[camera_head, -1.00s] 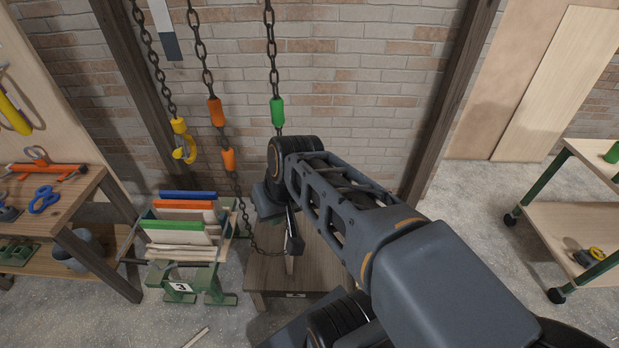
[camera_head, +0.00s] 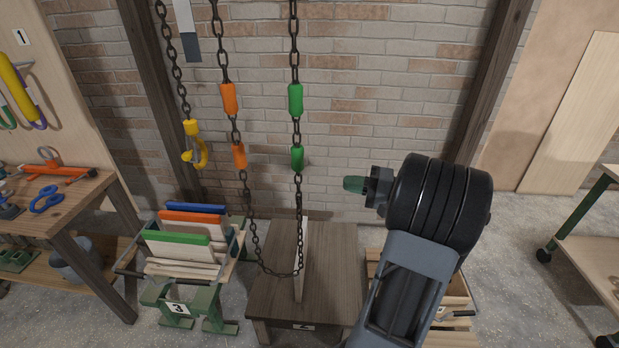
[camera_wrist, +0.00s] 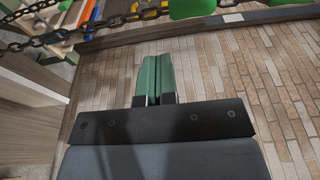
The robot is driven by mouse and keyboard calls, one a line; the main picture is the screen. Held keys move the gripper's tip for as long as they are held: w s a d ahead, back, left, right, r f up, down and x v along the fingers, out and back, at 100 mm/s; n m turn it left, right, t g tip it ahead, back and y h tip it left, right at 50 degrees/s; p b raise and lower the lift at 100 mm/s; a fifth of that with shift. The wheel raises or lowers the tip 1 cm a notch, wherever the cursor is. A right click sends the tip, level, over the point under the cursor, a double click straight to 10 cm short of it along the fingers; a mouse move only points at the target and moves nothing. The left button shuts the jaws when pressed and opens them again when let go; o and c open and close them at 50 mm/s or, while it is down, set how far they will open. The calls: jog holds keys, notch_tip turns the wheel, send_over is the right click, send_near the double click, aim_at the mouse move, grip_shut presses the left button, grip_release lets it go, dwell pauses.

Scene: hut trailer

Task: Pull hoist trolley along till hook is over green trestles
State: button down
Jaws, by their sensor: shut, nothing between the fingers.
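The yellow hook (camera_head: 195,150) hangs on a dark chain at the left in the head view. In the picture it is above the back of the green trestles (camera_head: 205,305), which carry boards with blue, orange and green edges and a "3" label. I cannot tell the depth between them. The hoist trolley is out of view above. A looped hand chain hangs to the right, with orange sleeves (camera_head: 239,156) on one strand and green sleeves (camera_head: 297,158) on the other. My gripper (camera_head: 350,184) is right of the green strand, apart from it. Its green fingers (camera_wrist: 158,78) are shut and empty.
A low wooden table (camera_head: 335,265) stands under the chain loop, with an upright thin board (camera_head: 301,265). A workbench with tools (camera_head: 85,195) is at left, a wheeled cart (camera_head: 590,230) at right. A brick wall and wooden posts stand behind.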

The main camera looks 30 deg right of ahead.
jog(key=p+x, duration=0.2)
jog(key=x, duration=0.9)
jog(key=shift+p, duration=0.35)
